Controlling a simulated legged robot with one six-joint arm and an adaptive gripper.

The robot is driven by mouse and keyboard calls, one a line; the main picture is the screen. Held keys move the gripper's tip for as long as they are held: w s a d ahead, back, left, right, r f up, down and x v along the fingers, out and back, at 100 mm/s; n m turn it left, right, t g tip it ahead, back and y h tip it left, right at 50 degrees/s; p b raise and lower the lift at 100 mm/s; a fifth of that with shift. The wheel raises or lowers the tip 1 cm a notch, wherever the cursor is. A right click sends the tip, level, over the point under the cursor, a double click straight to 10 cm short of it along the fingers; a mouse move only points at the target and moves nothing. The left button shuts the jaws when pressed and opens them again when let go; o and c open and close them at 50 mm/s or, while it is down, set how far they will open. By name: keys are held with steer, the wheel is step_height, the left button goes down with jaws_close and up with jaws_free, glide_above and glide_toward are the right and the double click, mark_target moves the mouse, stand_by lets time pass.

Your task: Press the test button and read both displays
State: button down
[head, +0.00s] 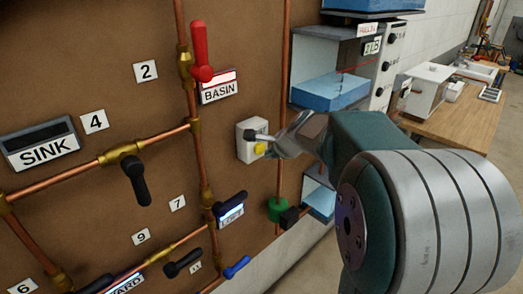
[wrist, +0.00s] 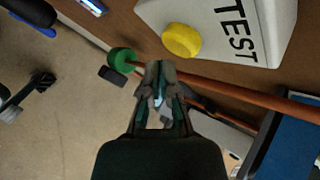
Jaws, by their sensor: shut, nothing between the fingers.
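The test button is a yellow round button (head: 260,148) on a small white box (head: 243,146) on the brown panel. In the wrist view the yellow button (wrist: 181,40) sits on the white box (wrist: 278,45) lettered TEST. My gripper (head: 262,137) is shut and empty, close in front of the box; its fingertips (wrist: 160,70) appear just below the button in the wrist view. The SINK display (head: 38,134) looks dark. The BASIN display (head: 218,79) has a pale window. I cannot read a value on either.
Copper pipes (head: 157,142) with brass fittings cross the panel. A red lever (head: 200,52) and black levers (head: 136,180) stick out. A blue-lit display (head: 231,214) is lower. Shelves with blue bins (head: 330,92) and a wooden bench (head: 462,125) stand at right.

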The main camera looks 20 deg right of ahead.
steer(key=shift+s+d, duration=0.1)
steer(key=shift+s, duration=0.05)
steer(key=s, duration=0.1)
steer(key=s+d, duration=0.1)
steer(key=s, duration=0.2)
steer(key=shift+s+d, duration=0.25)
steer(key=shift+d, duration=0.05)
stand_by(0.8)
steer(key=s+a+r+n+g, duration=0.1)
steer(key=s+a+r+n, duration=0.1)
steer(key=s+a+n, duration=0.5)
steer(key=s+a+f+n+g, duration=0.1)
steer(key=s+a+n, duration=0.3)
steer(key=s+n, duration=0.3)
steer(key=s+a+f+n+g+h, duration=0.1)
steer(key=s+a+n, duration=0.3)
steer(key=s+n, duration=0.4)
steer(key=shift+s+f, duration=0.25)
steer(key=shift+s, duration=0.45)
